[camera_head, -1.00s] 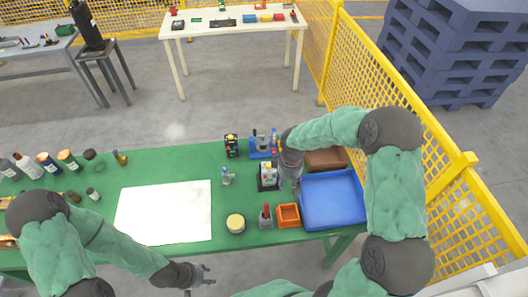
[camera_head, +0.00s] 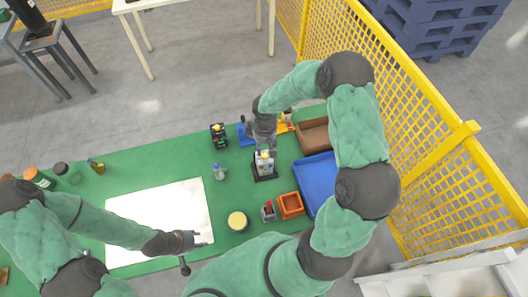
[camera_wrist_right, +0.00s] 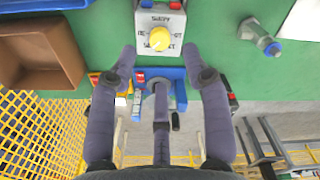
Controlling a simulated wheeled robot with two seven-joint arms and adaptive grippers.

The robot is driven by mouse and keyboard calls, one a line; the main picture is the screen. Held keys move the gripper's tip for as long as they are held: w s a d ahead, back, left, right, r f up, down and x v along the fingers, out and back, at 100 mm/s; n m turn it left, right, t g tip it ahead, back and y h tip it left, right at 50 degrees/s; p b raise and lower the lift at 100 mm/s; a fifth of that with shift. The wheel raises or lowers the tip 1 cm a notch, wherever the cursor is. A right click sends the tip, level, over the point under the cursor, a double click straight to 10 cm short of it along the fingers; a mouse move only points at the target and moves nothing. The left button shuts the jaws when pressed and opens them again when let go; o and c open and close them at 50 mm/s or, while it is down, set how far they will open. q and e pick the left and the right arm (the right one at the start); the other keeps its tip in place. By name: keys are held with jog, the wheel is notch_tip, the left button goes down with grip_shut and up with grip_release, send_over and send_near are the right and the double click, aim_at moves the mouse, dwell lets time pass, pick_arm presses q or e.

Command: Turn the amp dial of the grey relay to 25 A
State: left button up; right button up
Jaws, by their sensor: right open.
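A grey box with a round yellow dial (camera_wrist_right: 160,36) on its face fills the top middle of the right wrist view; it looks like the grey relay (camera_wrist_right: 174,19), but its small lettering is too blurred to read fully. In the head view the grey box (camera_head: 264,166) stands on a dark base on the green table. My right gripper (camera_wrist_right: 158,54) is open and empty, its fingertips apart on either side below the dial; in the head view it (camera_head: 264,146) is just behind and above the box. My left gripper (camera_head: 200,240) is over the white sheet's front edge; its jaw opening is unclear.
A blue tray (camera_head: 317,182), a brown tray (camera_head: 314,133) and an orange bin (camera_head: 291,206) lie to the right. A blue device (camera_head: 244,133) and a black block with coloured buttons (camera_head: 219,136) stand behind. A yellow-lidded round tub (camera_head: 238,221) is in front. A yellow mesh fence (camera_head: 420,150) borders the right.

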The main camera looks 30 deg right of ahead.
aim_at(265, 155)
notch_tip(265, 155, down, 6)
jog(key=shift+r, duration=0.1)
dwell(0.4)
